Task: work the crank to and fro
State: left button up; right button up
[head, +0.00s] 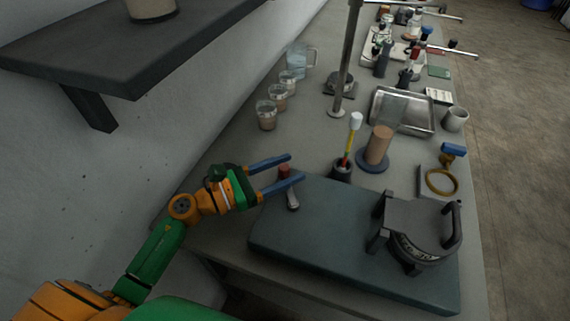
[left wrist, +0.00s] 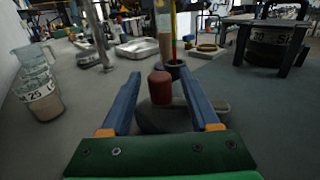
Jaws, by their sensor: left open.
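The crank (head: 292,200) is a short grey arm with a red knob (head: 284,171) on top, at the left end of a dark blue-grey slab on the bench. My left gripper (head: 295,168) is open, and its two blue fingers reach out on either side of the red knob. In the left wrist view the red knob (left wrist: 160,87) stands between the open fingers, with a visible gap on each side. The grey crank arm (left wrist: 205,107) runs to the right beneath it, partly hidden by the right finger. My right gripper is not in view.
The slab (head: 330,245) also carries a dark device with a curved scale (head: 420,225) at its right. A cup with upright tools (head: 342,168) and a wooden cylinder (head: 378,145) stand behind the slab. Several jars line the wall side. A dark shelf (head: 130,50) overhangs at upper left.

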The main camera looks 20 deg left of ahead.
pick_arm(q)
jog(key=shift+w, duration=0.1)
grip_shut()
jog(key=shift+s, duration=0.2)
dwell(1.1)
